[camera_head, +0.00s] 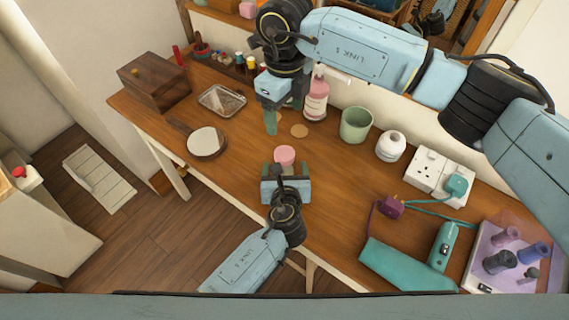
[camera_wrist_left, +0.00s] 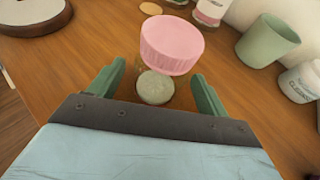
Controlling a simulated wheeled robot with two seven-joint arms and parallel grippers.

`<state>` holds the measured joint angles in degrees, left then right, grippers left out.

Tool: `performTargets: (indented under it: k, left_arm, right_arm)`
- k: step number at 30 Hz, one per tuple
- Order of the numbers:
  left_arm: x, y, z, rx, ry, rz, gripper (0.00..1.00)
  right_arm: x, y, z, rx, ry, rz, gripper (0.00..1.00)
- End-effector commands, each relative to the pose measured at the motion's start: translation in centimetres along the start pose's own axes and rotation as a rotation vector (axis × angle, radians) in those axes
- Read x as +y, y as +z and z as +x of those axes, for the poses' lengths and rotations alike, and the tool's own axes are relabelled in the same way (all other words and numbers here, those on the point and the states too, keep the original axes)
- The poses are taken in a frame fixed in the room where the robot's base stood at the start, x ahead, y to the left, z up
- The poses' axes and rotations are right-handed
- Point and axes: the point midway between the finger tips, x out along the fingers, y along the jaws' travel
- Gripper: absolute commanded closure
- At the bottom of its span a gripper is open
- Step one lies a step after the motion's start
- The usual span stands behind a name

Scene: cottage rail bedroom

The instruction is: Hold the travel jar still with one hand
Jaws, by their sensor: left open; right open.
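The travel jar (camera_head: 285,155) stands on the wooden table with its pink lid on top. In the left wrist view its pink lid (camera_wrist_left: 172,45) and see-through lower body with pale contents (camera_wrist_left: 155,87) show. My left gripper (camera_head: 284,170) is open at the jar's near side. In the wrist view its two green fingers (camera_wrist_left: 155,92) point along either side of the jar, with gaps visible. My right gripper (camera_head: 284,114) is open and empty above the table, behind the jar and in front of the pink bottle (camera_head: 316,98).
A green cup (camera_head: 356,124), a white jar (camera_head: 390,146) and a socket strip (camera_head: 431,170) stand right.

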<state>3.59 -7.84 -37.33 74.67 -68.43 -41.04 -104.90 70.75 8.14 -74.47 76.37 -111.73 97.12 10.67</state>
Motion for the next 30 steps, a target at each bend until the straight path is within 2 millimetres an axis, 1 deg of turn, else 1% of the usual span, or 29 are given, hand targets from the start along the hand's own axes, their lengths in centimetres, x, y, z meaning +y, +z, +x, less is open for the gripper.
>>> performTargets:
  k: [1,9,12,15,18,21,30]
  left_arm:
    - [0.1,0.2,-1.2,0.003,0.0,-0.001,0.23]
    - [0.1,0.1,-7.3,0.003,0.001,-0.001,0.23]
    - [0.0,0.1,-9.1,0.002,0.0,-0.001,0.23]
    - [0.1,0.0,-10.4,0.002,0.001,0.001,0.23]
    - [0.0,0.1,-11.1,0.001,0.0,0.0,0.23]
    - [0.0,0.0,-11.4,0.001,0.001,0.0,0.23]
    - [0.0,0.0,-11.4,0.0,0.001,0.0,0.23]
  right_arm:
    - [0.0,0.0,-0.7,0.0,0.0,0.0,0.3]
    - [0.0,0.0,-2.3,0.0,0.0,0.0,0.3]
    - [0.0,0.0,-2.6,0.0,0.0,0.0,0.3]
    - [0.0,0.0,-2.8,0.0,0.0,0.0,0.3]
    - [0.0,0.0,-2.8,0.0,0.0,0.0,0.3]
    - [0.0,0.0,-2.9,0.0,0.0,0.0,0.3]
    - [0.0,0.0,-2.8,0.0,0.0,0.0,0.3]
